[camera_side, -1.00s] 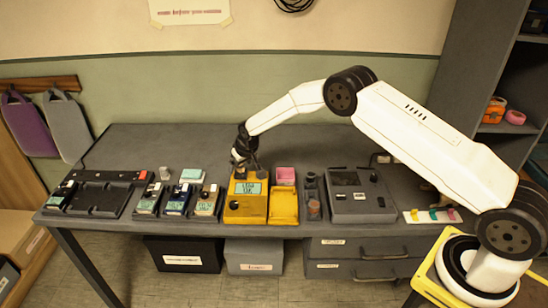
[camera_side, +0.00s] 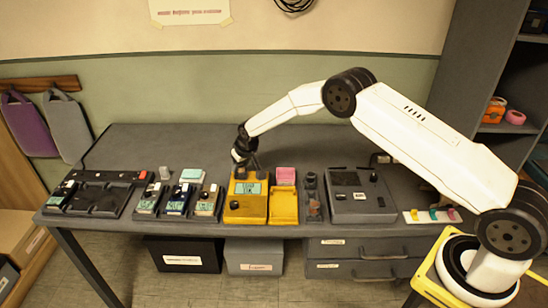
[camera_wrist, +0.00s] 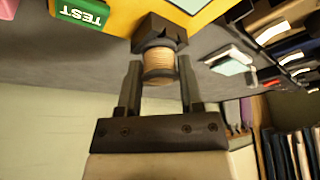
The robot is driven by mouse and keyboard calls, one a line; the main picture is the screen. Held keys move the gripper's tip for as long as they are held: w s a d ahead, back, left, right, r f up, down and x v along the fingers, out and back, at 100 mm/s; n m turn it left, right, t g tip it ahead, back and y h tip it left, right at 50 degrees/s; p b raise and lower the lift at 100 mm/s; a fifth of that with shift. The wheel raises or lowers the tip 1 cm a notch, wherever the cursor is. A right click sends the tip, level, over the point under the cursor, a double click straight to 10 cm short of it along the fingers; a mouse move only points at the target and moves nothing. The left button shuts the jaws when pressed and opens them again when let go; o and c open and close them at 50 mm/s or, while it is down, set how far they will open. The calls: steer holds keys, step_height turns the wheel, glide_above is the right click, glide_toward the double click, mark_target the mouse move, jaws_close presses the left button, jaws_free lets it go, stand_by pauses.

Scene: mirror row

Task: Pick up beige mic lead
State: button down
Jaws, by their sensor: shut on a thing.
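The beige mic lead (camera_wrist: 159,66) shows in the wrist view as a beige winding with a dark collar, between my fingers. My gripper (camera_wrist: 160,72) is shut on it, with one dark finger on each side. The lead's dark end meets a dark block at the edge of the yellow tester (camera_wrist: 118,20); I cannot tell whether it is still seated there. In the side view my gripper (camera_side: 244,162) is at the back of the yellow tester (camera_side: 246,210), and the lead is too small to make out.
Several small units (camera_side: 178,200) stand left of the tester, with a black tray (camera_side: 98,197) beyond. A dark grey device (camera_side: 358,200) stands to the right. The table's back (camera_side: 170,140) is clear.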

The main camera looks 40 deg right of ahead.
steer(key=shift+r, duration=0.1)
steer(key=shift+r, duration=0.35)
step_height(320, 180, up, 2)
steer(key=shift+s+r, duration=0.1)
steer(key=shift+r, duration=0.15)
steer(key=s+r, duration=0.9)
steer(key=s, duration=0.4)
steer(key=shift+s+r, duration=0.3)
steer(key=shift+s, duration=0.1)
steer(key=shift+f, duration=0.1)
